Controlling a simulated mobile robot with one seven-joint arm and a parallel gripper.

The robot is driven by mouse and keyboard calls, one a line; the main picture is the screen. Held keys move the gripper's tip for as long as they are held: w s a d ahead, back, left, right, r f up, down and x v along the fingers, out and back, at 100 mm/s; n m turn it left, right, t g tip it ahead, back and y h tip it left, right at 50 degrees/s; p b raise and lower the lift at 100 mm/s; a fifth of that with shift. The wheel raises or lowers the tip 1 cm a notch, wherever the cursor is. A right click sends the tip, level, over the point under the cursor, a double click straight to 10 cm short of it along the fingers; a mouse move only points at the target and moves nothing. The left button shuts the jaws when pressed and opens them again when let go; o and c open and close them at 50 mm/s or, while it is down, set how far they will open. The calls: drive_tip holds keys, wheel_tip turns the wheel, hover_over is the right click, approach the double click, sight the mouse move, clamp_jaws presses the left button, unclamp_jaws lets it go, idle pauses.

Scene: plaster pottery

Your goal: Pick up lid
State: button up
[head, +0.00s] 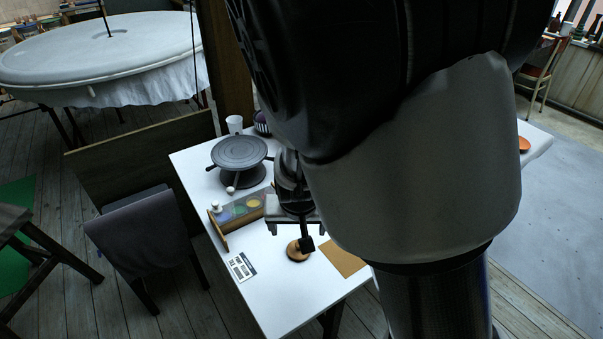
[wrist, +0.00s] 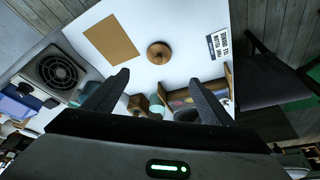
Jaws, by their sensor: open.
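The lid, a round brown disc with a small knob, lies on the white table (head: 275,290). In the head view the lid (head: 294,252) is partly covered by a dark tip of my gripper (head: 306,243). In the wrist view the lid (wrist: 158,52) is fully visible, ahead of the two spread fingers of my gripper (wrist: 157,77) and roughly centred between them. My gripper is open and empty, apart from the lid.
A tan sheet (wrist: 111,39) and a printed card (wrist: 218,43) lie flat on either side of the lid. A wooden rack with coloured discs (head: 240,210) and a dark turntable (head: 239,152) stand farther back. A chair (head: 150,240) is beside the table.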

drive_tip(key=f, duration=0.1)
drive_tip(key=b, duration=0.6)
hover_over(300, 258)
wheel_tip(300, 258, down, 10)
drive_tip(key=shift+f, duration=0.2)
drive_tip(key=shift+b+x, duration=1.15)
drive_tip(key=shift+x, duration=1.8)
drive_tip(key=shift+a+r, duration=0.1)
drive_tip(key=shift+c, duration=0.4)
drive_tip(key=c, duration=1.1)
